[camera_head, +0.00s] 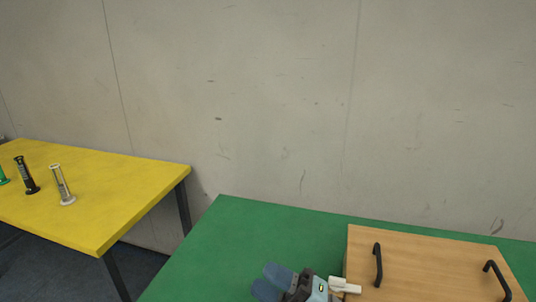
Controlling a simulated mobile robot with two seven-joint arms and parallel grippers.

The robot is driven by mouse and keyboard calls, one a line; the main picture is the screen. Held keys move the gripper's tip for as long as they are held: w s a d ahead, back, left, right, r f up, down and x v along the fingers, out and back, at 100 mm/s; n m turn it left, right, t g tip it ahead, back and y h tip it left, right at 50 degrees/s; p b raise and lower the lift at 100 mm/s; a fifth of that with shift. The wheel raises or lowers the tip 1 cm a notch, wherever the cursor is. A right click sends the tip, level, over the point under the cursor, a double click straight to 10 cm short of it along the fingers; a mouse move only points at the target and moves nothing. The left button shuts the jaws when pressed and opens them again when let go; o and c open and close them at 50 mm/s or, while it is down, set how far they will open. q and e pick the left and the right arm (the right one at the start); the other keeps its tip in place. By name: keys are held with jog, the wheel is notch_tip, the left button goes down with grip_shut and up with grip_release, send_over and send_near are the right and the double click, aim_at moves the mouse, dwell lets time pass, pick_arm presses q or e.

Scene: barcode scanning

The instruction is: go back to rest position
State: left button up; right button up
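My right gripper (272,282) is at the bottom edge of the head view, over the green table (262,226). Its blue-grey fingers point left and lie close together. Whether there is a gap between them is not clear, and no object shows in them. A small white part (345,286) shows just right of the gripper, and I cannot tell whether it belongs to my arm. My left gripper is not in view.
A wooden board or box with two black handles (378,265) lies on the green table at right. A yellow table (115,195) at left holds a white (62,185), a black (27,176) and a green upright device (3,176). A grey wall stands behind.

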jog(key=d+f+m+t+h, duration=1.05)
jog(key=f+m+h, duration=0.4)
jog(key=m, duration=0.65)
jog(key=s+d+f+m+g+h, duration=0.2)
jog(key=s+d+f+m+g, duration=0.15)
jog(key=s+f, duration=0.4)
jog(key=s+d+f+m+g+h, duration=0.2)
jog(key=s+d+f+m+g, duration=0.15)
jog(key=s+f, duration=0.35)
pick_arm(q)
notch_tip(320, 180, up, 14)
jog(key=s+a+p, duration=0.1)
jog(key=p, duration=1.7)
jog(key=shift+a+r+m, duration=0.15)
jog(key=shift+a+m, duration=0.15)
pick_arm(e)
notch_tip(320, 180, up, 14)
jog(key=d, duration=0.2)
jog(key=shift+w+n, duration=0.3)
jog(key=shift+w, duration=0.05)
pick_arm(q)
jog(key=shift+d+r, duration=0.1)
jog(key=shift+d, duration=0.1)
pick_arm(e)
jog(key=shift+d+r, duration=0.1)
jog(key=shift+r, duration=0.05)
